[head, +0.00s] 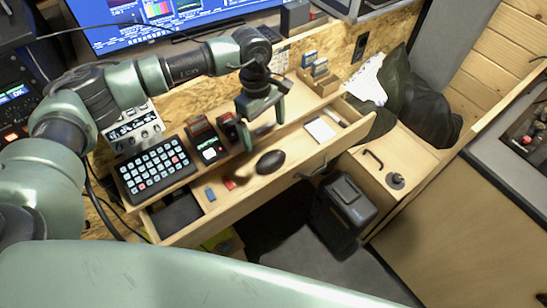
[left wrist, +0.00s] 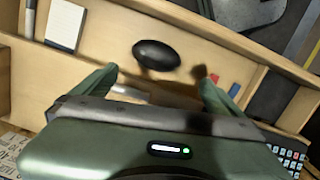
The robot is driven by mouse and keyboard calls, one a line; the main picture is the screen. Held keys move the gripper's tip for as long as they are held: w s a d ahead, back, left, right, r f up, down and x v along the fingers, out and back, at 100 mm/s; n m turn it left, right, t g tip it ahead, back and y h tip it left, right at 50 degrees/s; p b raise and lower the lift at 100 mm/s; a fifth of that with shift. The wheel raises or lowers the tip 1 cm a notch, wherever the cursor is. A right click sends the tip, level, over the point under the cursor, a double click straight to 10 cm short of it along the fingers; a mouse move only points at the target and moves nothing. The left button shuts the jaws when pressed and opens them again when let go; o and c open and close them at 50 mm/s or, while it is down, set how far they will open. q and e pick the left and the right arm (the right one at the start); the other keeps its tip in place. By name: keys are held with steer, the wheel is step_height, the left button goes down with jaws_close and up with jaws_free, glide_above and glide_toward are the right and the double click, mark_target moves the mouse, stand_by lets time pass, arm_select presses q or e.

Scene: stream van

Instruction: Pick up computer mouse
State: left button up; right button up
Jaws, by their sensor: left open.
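The computer mouse (head: 270,161) is a smooth black oval lying in an open wooden drawer (head: 183,233). In the left wrist view the mouse (left wrist: 156,55) appears beyond the fingertips, roughly centred between them. My left gripper (head: 264,131) is open and empty, pointing down over the drawer, behind the mouse in the head view. Its two green fingers also frame the gap in the left wrist view (left wrist: 160,78). The mouse is fully visible and apart from the fingers. My right gripper is not in view.
The drawer also holds a white notepad (head: 320,129), a blue item (head: 210,193) and a red item (head: 229,184). A keypad (head: 157,168) stands on the desk behind the drawer's left part. A black case (head: 345,210) stands below the drawer front. A monitor (head: 165,18) is behind.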

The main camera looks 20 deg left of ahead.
mark_target(270, 156)
arm_select(q)
step_height(270, 156, down, 3)
steer(key=shift+w+r+b, duration=0.1)
steer(key=shift+w+b, duration=0.05)
steer(key=shift+b, duration=0.8)
step_height(270, 156, down, 2)
steer(key=shift+w+f+b, duration=0.15)
steer(key=shift+b, duration=0.9)
steer(key=shift+f, duration=0.4)
steer(key=f, duration=0.2)
steer(key=d+f+p, duration=0.1)
steer(key=f, duration=0.1)
steer(key=f+p, duration=0.1)
steer(key=f, duration=0.1)
steer(key=shift+s+d+f, duration=0.1)
steer(key=shift+s+d, duration=0.15)
steer(key=shift+s, duration=0.1)
steer(key=shift+f, duration=0.35)
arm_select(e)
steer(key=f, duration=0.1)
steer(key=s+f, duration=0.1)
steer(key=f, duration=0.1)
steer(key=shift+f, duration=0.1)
arm_select(q)
steer(key=shift+c, duration=0.3)
steer(key=c, duration=1)
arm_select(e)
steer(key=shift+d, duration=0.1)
